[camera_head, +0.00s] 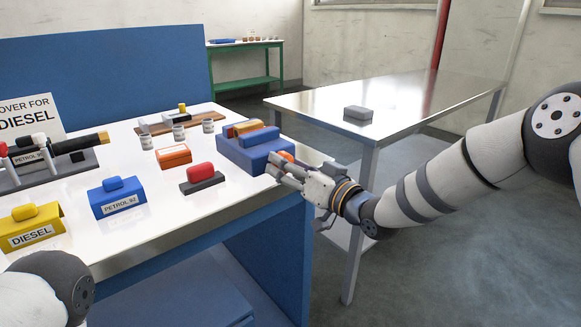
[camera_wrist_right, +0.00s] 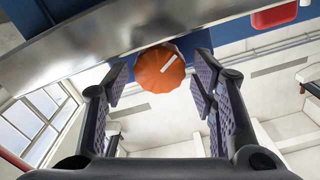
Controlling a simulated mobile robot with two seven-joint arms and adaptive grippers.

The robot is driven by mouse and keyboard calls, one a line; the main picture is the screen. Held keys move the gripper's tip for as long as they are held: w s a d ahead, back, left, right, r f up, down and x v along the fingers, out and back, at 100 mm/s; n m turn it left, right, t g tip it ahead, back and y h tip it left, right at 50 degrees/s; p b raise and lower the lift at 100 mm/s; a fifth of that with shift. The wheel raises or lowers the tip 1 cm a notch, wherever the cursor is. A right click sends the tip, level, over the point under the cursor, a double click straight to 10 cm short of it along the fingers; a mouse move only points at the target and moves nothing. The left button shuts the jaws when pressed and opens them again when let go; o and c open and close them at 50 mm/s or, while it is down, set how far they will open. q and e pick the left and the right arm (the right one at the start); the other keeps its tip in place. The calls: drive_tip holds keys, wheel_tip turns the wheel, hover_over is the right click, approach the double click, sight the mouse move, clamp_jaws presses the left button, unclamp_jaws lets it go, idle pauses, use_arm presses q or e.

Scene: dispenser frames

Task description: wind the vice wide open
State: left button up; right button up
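The vice (camera_head: 236,154) is a blue block at the right end of the white-topped bench, with blue, yellow and red parts on top. Its orange knob (camera_head: 287,156) faces right and is partly hidden by my right gripper (camera_head: 275,168). In the right wrist view the ribbed orange knob (camera_wrist_right: 159,71) with a white mark shows between the spread fingers of my right gripper (camera_wrist_right: 161,82). There are visible gaps on both sides of the knob, so the gripper is open and not touching it there. My left gripper is out of view.
A red-topped block (camera_head: 201,178), an orange box (camera_head: 173,156) and a blue petrol box (camera_head: 117,197) stand left of the vice. A metal table (camera_head: 420,95) with a grey block stands behind right.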

drive_tip(key=c, duration=0.7)
drive_tip(key=n+p, duration=0.1)
drive_tip(key=n, duration=0.3)
drive_tip(key=o, duration=1.1)
drive_tip(key=shift+o, duration=0.2)
drive_tip(key=v, duration=1.2)
